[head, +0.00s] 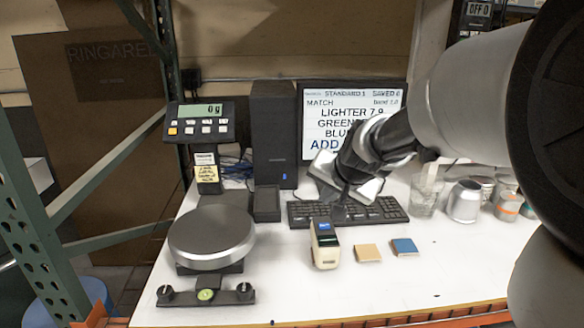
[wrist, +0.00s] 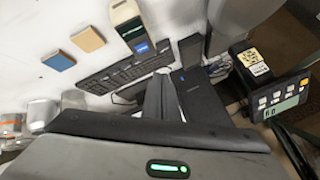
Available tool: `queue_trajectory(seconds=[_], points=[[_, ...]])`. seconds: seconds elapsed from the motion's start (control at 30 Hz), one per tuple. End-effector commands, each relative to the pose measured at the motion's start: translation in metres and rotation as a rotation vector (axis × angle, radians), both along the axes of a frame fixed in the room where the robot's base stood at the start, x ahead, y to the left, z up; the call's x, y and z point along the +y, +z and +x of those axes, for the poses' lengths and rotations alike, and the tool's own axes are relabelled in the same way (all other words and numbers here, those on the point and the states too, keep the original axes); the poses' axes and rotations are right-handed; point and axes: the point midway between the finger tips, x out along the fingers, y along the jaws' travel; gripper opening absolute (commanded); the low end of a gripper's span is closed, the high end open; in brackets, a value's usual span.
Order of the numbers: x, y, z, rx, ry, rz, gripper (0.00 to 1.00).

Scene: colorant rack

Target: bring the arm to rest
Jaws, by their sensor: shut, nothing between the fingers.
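My arm reaches in from the right of the head view. My gripper (head: 346,190) hangs above the keyboard (head: 302,215), in front of the monitor (head: 312,96), and hides part of both. In the wrist view my gripper's fingers (wrist: 160,98) are together with nothing between them. The keyboard (wrist: 100,82) shows beyond them there, apart as far as I can tell.
A scale (head: 212,232) with its display (head: 200,122) stands left. A handheld device (head: 325,245), a tan tile (head: 367,253) and a blue tile (head: 404,247) lie in front. A glass (head: 425,198) and metal cans (head: 465,202) stand right.

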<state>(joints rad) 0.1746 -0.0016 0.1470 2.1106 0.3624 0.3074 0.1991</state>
Motion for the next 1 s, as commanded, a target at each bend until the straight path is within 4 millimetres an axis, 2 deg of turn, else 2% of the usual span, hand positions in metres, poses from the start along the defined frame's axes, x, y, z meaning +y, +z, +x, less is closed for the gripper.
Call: queue_trajectory(seconds=[0.03,0.1,0.2,0.3,0.43,0.5,0.6,1.0], points=[[0.005,0.033,-0.028,0.006,0.051,-0.045,0.00],[0.009,0.056,-0.071,0.038,0.127,-0.112,0.00],[0.009,0.079,-0.133,0.088,0.224,-0.204,0.00],[0.004,0.092,-0.188,0.135,0.301,-0.283,0.00],[-0.005,0.096,-0.241,0.185,0.371,-0.354,0.00],[-0.009,0.096,-0.258,0.204,0.393,-0.378,0.00],[-0.012,0.094,-0.271,0.219,0.409,-0.396,0.00],[-0.013,0.092,-0.274,0.223,0.413,-0.399,0.00]])
